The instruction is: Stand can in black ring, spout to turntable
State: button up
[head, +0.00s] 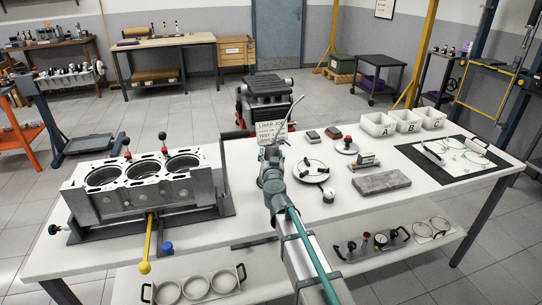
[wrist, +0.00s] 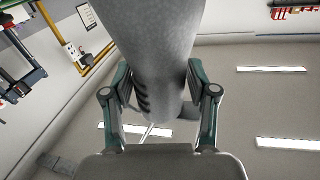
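My gripper (head: 274,178) is raised over the middle of the white bench. In the wrist view my gripper (wrist: 160,92) has its two fingers against the sides of a grey, tapered can (wrist: 160,45). The can is held off the bench; a thin rod-like part shows below it in that view. In the head view a thin curved spout (head: 297,108) rises above my gripper, and the can's body is hard to separate from it. A round white plate (head: 308,176), possibly the turntable, lies just right of my gripper. I cannot make out the black ring.
An engine block (head: 140,185) stands on the left of the bench. A grey slab (head: 381,183), a dish with a red-topped item (head: 346,147), white bins (head: 404,122) and a black mat (head: 488,168) lie to the right.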

jog(key=shift+o, duration=0.8)
jog(key=shift+r, duration=0.1)
jog(key=shift+s+r, duration=0.1)
jog(key=s+d+p, duration=0.1)
jog(key=s, duration=1)
jog(key=shift+s+d, duration=0.35)
